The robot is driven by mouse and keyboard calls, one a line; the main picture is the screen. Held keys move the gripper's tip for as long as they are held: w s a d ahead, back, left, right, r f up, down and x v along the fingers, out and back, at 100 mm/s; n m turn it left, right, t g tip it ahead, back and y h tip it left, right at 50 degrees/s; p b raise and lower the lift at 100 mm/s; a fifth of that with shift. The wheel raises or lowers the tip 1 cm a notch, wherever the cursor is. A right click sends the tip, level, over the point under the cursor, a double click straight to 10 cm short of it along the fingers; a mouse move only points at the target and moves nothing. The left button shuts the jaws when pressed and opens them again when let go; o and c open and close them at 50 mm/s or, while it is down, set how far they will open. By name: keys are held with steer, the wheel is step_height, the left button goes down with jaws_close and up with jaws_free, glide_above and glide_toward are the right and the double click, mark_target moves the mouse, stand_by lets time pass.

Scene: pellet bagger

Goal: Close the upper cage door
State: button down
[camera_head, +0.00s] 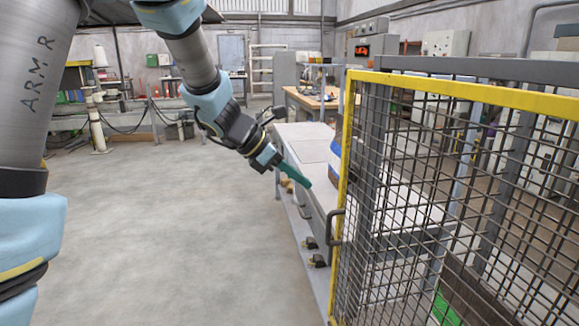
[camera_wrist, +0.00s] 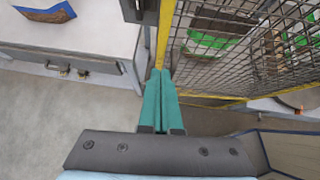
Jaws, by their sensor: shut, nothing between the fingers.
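The upper cage door (camera_head: 440,190) is a dark wire mesh panel in a yellow frame, on the right of the head view. A dark bar handle (camera_head: 335,227) is on its left upright. The door's yellow edge and mesh (camera_wrist: 225,45) also fill the upper right of the wrist view. My gripper (camera_head: 308,184) has teal fingers, shut and empty, just left of the yellow upright. In the wrist view my gripper (camera_wrist: 159,72) has its tips close to the yellow edge; I cannot tell whether they touch it.
A grey rail (camera_head: 480,68) crosses above the door. A wooden workbench (camera_head: 310,103) stands farther back. The concrete floor (camera_head: 165,220) on the left is clear.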

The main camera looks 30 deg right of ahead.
mark_target(339, 194)
steer(key=shift+s+d+f+p, duration=0.35)
steer(key=shift+d+f, duration=0.1)
steer(key=shift+d, duration=0.65)
steer(key=shift+s+d+f+p, duration=0.35)
steer(key=shift+d+f, duration=0.1)
steer(key=shift+d, duration=0.7)
steer(key=shift+s+d+f+p, duration=0.25)
steer(key=shift+d+f+p, duration=0.15)
steer(key=shift+d, duration=0.7)
